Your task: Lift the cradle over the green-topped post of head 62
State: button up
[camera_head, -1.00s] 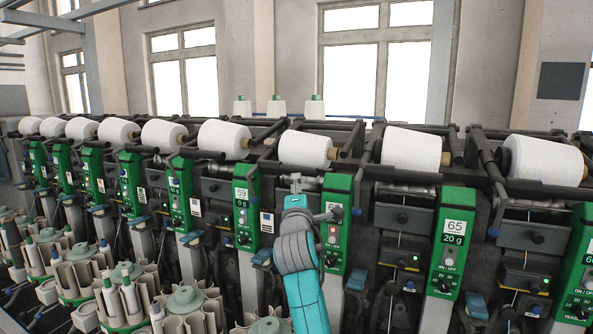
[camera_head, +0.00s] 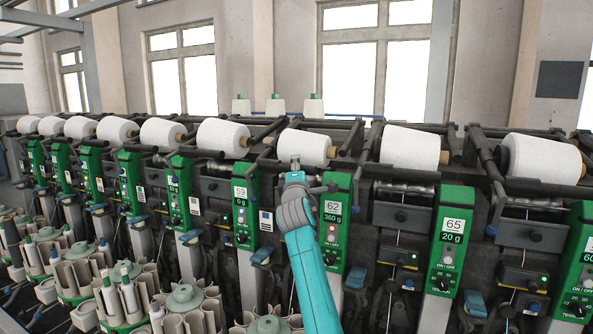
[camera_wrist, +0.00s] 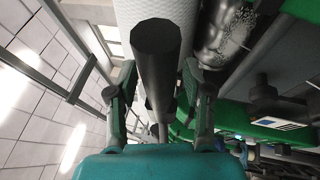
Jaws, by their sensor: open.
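Head 62 has a green post (camera_head: 337,188) with a green top, its label reading 62 and 360 g. The white cone package (camera_head: 308,144) of this head sits behind my gripper, with dark cradle parts (camera_head: 350,142) at its right end. My gripper (camera_head: 296,163) is just left of the post top, in front of the package. In the wrist view my gripper (camera_wrist: 163,72) is open, one finger on each side of a dark rounded bar (camera_wrist: 156,45), which looks like the cradle handle. Whether the fingers touch it cannot be told.
Head 65 (camera_head: 451,235) stands to the right and head 59 (camera_head: 245,195) to the left, each with its own package above. A dark rail runs along the machine behind them. Bobbin holders (camera_head: 125,295) fill the lower left. Free space lies above the packages.

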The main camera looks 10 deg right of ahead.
grip_shut()
jog(key=shift+r, duration=0.1)
notch_tip(320, 180, up, 10)
jog(key=s+a, duration=0.1)
jog(key=shift+s, duration=0.2)
